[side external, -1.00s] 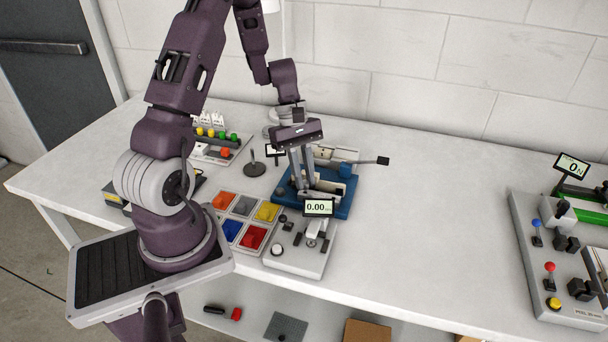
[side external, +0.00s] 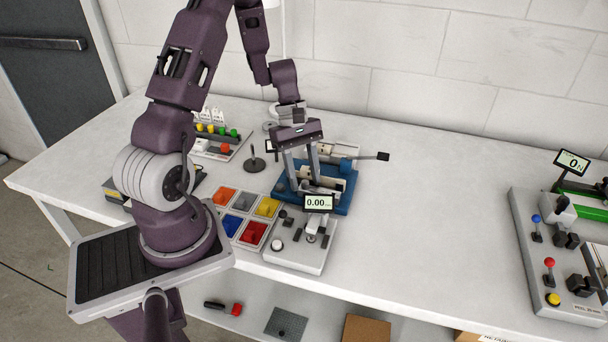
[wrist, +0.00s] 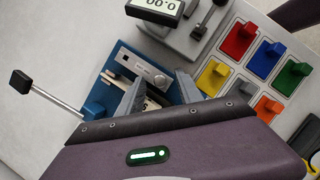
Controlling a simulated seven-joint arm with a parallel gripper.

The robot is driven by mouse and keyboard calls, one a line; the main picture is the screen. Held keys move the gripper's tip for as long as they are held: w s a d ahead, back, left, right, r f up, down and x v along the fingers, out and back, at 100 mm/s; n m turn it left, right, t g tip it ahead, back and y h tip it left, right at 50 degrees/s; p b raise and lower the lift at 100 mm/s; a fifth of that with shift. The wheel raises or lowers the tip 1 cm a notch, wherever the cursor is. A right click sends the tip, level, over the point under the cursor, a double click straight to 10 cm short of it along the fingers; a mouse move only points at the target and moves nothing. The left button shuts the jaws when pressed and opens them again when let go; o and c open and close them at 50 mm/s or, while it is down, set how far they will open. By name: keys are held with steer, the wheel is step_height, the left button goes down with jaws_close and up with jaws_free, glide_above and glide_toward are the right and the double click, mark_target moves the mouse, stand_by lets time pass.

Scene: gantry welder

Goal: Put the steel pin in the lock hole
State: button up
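My gripper (side external: 303,181) is over a blue-based fixture (side external: 341,206), its two fingers apart and pointing down into it. In the wrist view my gripper (wrist: 160,80) shows with its fingers spread, and a pale block with dark marking sits between them. A grey plate (wrist: 140,66) with a small round feature stands on the fixture just past the fingertips; I cannot tell whether that feature is the lock hole. I cannot make out the steel pin clearly in either view; the fingers hide part of the fixture. No held object shows.
A lever with a black knob (side external: 383,157) sticks out right of the fixture. A grey gauge box with a display (side external: 319,203) stands in front. The table between the fixture and the green-railed machine (side external: 545,240) is clear.

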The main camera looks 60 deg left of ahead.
steer(key=shift+r, duration=0.1)
steer(key=v, duration=0.7)
steer(key=shift+a, duration=0.1)
steer(key=s+d+r+m+t+y, duration=0.1)
steer(key=s+d+r+m+y, duration=0.15)
steer(key=d+r+m, duration=0.75)
steer(key=s+d+r+m+t+y, duration=0.1)
steer(key=s+d+r+m+t, duration=0.1)
steer(key=s, duration=0.4)
steer(key=s+d+r+m+t+y, duration=0.1)
steer(key=s+d+r+m+t, duration=0.1)
steer(key=s+d+r+m, duration=0.3)
steer(key=shift+s+d+m+t, duration=0.3)
steer(key=shift+s+d+m, duration=0.3)
steer(key=shift+d, duration=0.25)
